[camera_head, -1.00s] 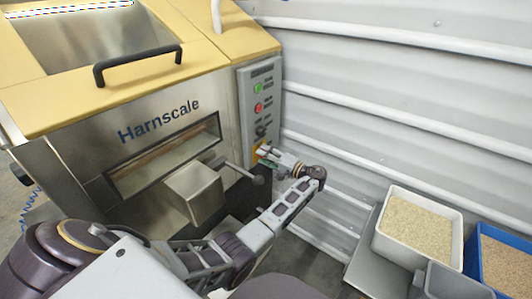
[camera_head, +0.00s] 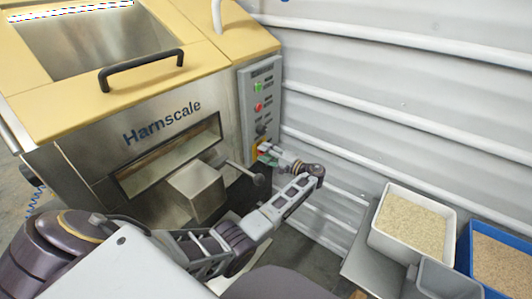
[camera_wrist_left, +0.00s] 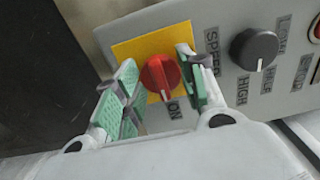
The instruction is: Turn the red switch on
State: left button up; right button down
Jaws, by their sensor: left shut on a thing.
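The red switch (camera_wrist_left: 160,75) is a round knob on a yellow plate (camera_wrist_left: 128,50) low on the machine's grey control panel. A white mark on its lower edge points down, close to the word ON. My left gripper (camera_wrist_left: 161,88) is shut on the red switch, with one green-padded finger on each side of it. In the head view my left gripper (camera_head: 265,150) is at the bottom of the panel (camera_head: 259,105) and mostly covers the switch. My right gripper is not in view.
A black knob (camera_wrist_left: 254,49) marked with speed labels sits right of the switch. Green (camera_head: 258,87) and red (camera_head: 259,107) buttons are higher on the panel. Bins of grain (camera_head: 375,238) stand at the right.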

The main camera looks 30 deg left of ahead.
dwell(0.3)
pick_arm(q)
jog(key=o, duration=1)
jog(key=d, duration=1.2)
jog(key=shift+s, duration=0.45)
